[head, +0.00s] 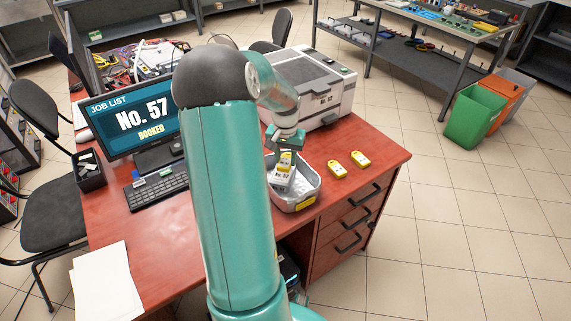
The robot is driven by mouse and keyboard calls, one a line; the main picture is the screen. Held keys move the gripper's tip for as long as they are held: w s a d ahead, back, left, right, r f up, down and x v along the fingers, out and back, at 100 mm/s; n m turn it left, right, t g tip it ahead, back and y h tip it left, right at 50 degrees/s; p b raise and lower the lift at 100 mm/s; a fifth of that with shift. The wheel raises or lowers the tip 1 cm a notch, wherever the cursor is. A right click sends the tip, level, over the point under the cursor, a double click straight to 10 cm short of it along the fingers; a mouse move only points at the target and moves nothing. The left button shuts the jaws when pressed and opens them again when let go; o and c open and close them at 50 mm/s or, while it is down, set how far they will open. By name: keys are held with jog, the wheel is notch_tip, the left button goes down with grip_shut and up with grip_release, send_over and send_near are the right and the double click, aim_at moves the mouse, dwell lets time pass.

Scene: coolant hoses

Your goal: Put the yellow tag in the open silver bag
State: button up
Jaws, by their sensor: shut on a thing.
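My gripper (286,153) is over the grey open-topped container on the red desk, shut on a small yellow tag (286,162). The tag is small and partly covered by the fingers. I cannot make out a silver bag for certain.
A large printer (310,85) stands right behind the container. A monitor (138,115) and keyboard (157,190) are at the left, with white papers (103,283) at the front left. The desk's right end around the two tags is otherwise clear.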

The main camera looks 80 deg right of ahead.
aim_at(285, 159)
jog(key=shift+d+f, duration=0.15)
jog(key=shift+f, duration=0.1)
jog(key=shift+w+d+f, duration=0.1)
jog(key=shift+f, duration=1.45)
jog(key=shift+f, duration=0.15)
jog(key=o, duration=1)
jog(key=shift+o, duration=0.2)
notch_tip(285, 159, up, 12)
jog(key=shift+r, duration=0.15)
